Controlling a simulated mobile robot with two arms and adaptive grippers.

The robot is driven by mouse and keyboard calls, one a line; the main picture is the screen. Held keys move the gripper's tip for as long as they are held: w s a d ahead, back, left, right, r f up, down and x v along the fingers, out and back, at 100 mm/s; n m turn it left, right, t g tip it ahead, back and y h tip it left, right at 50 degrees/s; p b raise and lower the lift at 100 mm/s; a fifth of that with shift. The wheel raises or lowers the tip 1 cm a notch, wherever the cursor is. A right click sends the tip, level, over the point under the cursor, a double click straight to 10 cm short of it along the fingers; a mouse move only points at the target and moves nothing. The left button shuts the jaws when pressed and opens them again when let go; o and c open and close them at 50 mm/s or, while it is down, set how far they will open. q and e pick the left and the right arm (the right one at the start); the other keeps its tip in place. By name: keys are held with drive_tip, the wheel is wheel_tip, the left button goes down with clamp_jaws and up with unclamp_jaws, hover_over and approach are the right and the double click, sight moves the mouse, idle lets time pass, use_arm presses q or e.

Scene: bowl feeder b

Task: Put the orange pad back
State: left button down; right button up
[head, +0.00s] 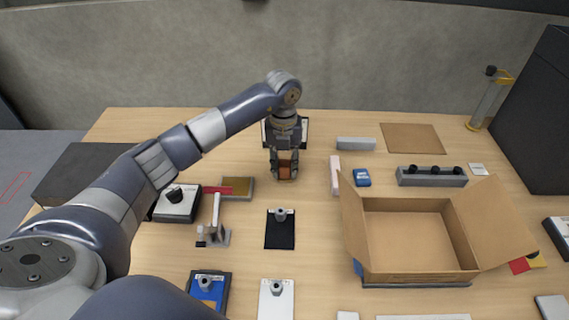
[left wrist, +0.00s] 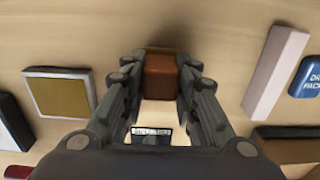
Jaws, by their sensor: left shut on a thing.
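My left gripper (head: 285,172) reaches down over the middle back of the table. It is shut on a small orange-brown block (head: 285,172), which looks like the orange pad. In the left wrist view the orange-brown block (left wrist: 161,78) sits between the two fingers of my left gripper (left wrist: 161,85). Its shadow falls on the wood beside it, and I cannot tell whether it touches the table. My right gripper is not in view.
An open cardboard box (head: 405,270) stands at the right. A grey-framed tan plate (head: 238,188) lies left of the gripper, and a pale bar (head: 335,175) to its right. A black clipboard (head: 280,235) lies in front. Several other items surround them on the table.

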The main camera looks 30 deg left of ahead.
sight(284, 163)
use_arm(q)
drive_tip(key=c, duration=1.2)
unclamp_jaws()
drive_tip(key=shift+f, duration=0.1)
drive_tip(key=shift+c, duration=0.2)
wheel_tip(284, 163, up, 12)
drive_tip(key=b, duration=0.1)
drive_tip(key=shift+a+r+b, duration=0.15)
drive_tip(key=shift+r+b, duration=0.05)
drive_tip(key=shift+b, duration=0.15)
